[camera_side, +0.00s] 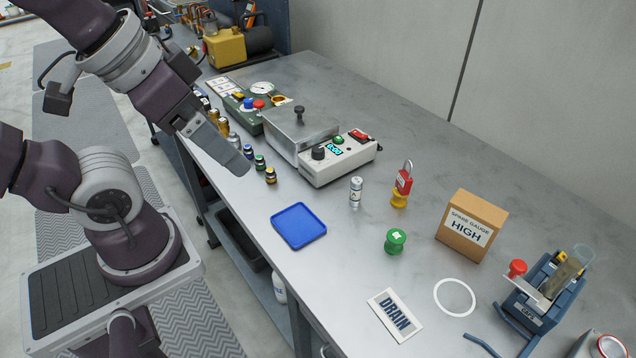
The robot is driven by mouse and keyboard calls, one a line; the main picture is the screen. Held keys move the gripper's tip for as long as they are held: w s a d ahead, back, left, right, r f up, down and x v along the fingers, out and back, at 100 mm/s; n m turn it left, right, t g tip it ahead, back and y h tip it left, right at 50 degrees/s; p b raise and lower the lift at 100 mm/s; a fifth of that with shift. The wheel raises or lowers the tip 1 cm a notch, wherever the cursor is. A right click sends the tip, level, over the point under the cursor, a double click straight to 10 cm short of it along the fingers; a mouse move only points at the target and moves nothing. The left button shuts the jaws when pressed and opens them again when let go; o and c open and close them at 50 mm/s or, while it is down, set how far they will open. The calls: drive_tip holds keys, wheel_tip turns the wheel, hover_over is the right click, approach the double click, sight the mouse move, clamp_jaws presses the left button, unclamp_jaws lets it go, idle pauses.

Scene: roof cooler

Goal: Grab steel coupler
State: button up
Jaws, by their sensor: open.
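A row of small fittings stands along the table's left edge. A plain silver one (234,140), which looks like the steel coupler, is partly hidden behind my gripper. Brass-coloured fittings (222,124) stand behind it. Fittings with a blue band (248,152), a green band (260,162) and a yellow band (271,175) stand in front. My gripper (242,167) is open and empty, pointing down to the right over the row. Its fingers overlap in this view, so the gap between them is hidden. I cannot tell its exact height above the fittings.
A white device with a metal lid (325,172) stands right of the row. A blue tray (299,226), a small silver-capped vial (356,191), a red padlock (403,181), a green knob (395,241) and a cardboard box (471,225) stand further forward. The back right tabletop is clear.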

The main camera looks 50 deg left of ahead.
sight(234, 138)
drive_tip(key=c, duration=0.3)
drive_tip(key=w+a+f+m+g+y, duration=0.2)
drive_tip(key=a+f+m+g+y, duration=0.25)
drive_tip(key=a, duration=0.75)
drive_tip(key=w+a+f+m+g+y, duration=0.2)
drive_tip(key=a+f+m+g+y, duration=0.25)
drive_tip(key=a, duration=0.65)
drive_tip(key=w+a+f+m+t+y, duration=0.1)
drive_tip(key=w+a+f+m+t, duration=0.1)
drive_tip(key=w+f+m, duration=0.1)
drive_tip(key=w+a+f+m+t+y, duration=0.1)
drive_tip(key=w+a+f+m+t, duration=0.1)
drive_tip(key=f, duration=0.4)
drive_tip(key=w+a+f+m+t+y, duration=0.1)
drive_tip(key=w+a+f+m, duration=0.2)
drive_tip(key=w+f+m, duration=0.1)
drive_tip(key=shift+w+f+m+t, duration=0.25)
drive_tip(key=shift+f+m+t, duration=0.15)
drive_tip(key=shift+f+m, duration=0.5)
drive_tip(key=x, duration=0.6)
drive_tip(key=shift+w+a+r, duration=0.1)
drive_tip(key=shift+w+a, duration=0.2)
drive_tip(key=shift+a, duration=0.15)
